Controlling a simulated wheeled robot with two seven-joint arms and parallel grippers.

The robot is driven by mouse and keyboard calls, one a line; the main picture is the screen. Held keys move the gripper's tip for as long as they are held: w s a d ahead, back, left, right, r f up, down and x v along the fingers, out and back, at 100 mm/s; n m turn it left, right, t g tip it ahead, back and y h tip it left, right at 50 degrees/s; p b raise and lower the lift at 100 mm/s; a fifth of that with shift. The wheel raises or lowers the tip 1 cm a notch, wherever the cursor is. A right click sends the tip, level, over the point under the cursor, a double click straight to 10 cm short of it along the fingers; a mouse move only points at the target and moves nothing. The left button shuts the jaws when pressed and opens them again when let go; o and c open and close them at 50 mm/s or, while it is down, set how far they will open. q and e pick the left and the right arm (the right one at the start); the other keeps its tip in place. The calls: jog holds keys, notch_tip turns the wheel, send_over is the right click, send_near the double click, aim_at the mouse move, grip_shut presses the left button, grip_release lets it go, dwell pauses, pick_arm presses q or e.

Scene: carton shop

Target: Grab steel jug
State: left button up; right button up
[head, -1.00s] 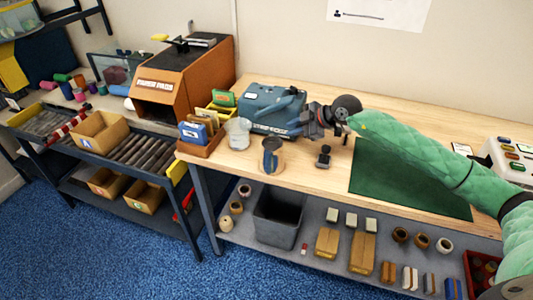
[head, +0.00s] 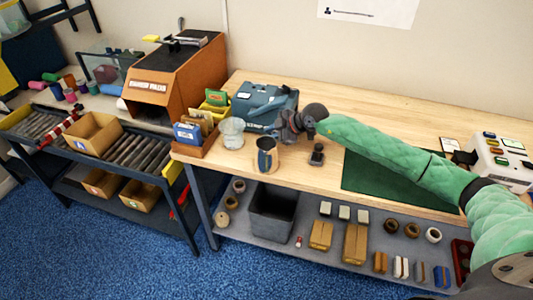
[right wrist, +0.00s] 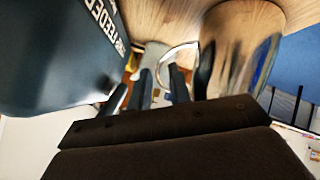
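The steel jug (head: 266,157) stands upright near the front edge of the wooden bench. In the right wrist view the jug (right wrist: 238,50) is close on the right, with its curved handle (right wrist: 178,58) towards the fingers. My right gripper (head: 277,131) is just behind the jug in the head view, its fingers partly hidden. In the right wrist view its two dark fingers (right wrist: 160,88) are apart with nothing held between them; one is close to the handle, and I cannot tell whether it touches. My left gripper is not in view.
A blue-grey feeder box (head: 262,104) stands directly behind the gripper. A pale translucent cup (head: 231,132) is left of the jug, and a small dark stand (head: 317,153) is right of it. A green mat (head: 390,184) lies further right. An open grey bin (head: 274,212) is on the lower shelf.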

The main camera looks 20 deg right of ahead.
jog(key=shift+w+a+f, duration=0.2)
jog(key=shift+a, duration=0.05)
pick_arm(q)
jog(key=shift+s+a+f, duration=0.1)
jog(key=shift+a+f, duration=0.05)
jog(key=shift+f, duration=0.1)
pick_arm(e)
grip_shut()
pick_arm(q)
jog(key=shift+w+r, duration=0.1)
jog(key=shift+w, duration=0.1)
pick_arm(e)
jog(key=shift+r, duration=0.15)
